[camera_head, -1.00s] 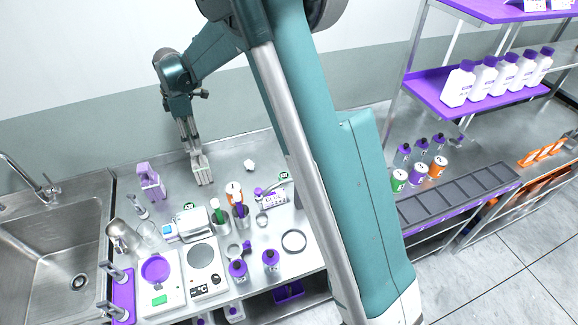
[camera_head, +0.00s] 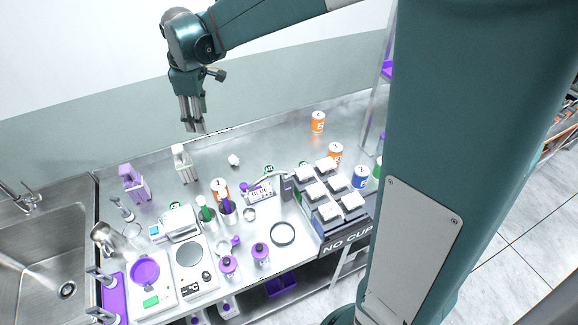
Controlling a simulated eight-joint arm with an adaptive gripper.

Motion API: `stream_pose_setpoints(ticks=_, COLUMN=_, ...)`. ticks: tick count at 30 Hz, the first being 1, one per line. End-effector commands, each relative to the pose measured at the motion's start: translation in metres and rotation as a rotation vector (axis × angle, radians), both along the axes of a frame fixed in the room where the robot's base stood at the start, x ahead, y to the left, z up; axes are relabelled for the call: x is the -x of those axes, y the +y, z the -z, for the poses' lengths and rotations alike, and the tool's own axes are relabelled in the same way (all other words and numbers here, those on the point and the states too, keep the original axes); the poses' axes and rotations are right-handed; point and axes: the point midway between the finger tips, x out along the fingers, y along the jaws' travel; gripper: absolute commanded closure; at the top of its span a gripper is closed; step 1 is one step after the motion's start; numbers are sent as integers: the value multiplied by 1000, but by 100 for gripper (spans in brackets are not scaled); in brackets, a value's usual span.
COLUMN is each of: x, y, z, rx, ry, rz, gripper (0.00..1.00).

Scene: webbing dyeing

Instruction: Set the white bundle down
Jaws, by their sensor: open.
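The white bundle (camera_head: 183,165) stands upright on the steel bench towards the back, right of a similar purple bundle (camera_head: 134,183). My gripper (camera_head: 194,128) is above it and slightly to its right, pointing down. The fingers are empty, with a clear gap between their tips and the bundle's top.
A small crumpled white piece (camera_head: 234,160) lies right of the bundle. An orange-labelled can (camera_head: 219,190), a green-capped bottle (camera_head: 206,211) and scales (camera_head: 189,256) stand in front. A rack of white blocks (camera_head: 327,195) is at right, and a sink (camera_head: 45,265) at left.

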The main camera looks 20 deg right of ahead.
Motion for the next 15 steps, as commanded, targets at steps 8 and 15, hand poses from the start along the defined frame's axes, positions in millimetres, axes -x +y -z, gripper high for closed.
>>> stream_pose_setpoints(ticks=8, x=45, y=-30, z=-27, rx=-36, ry=-51, rz=144, gripper=55)
stream_pose_setpoints(ticks=15, x=83, y=-53, z=-44, rx=-71, ry=-96, rz=265, gripper=55)
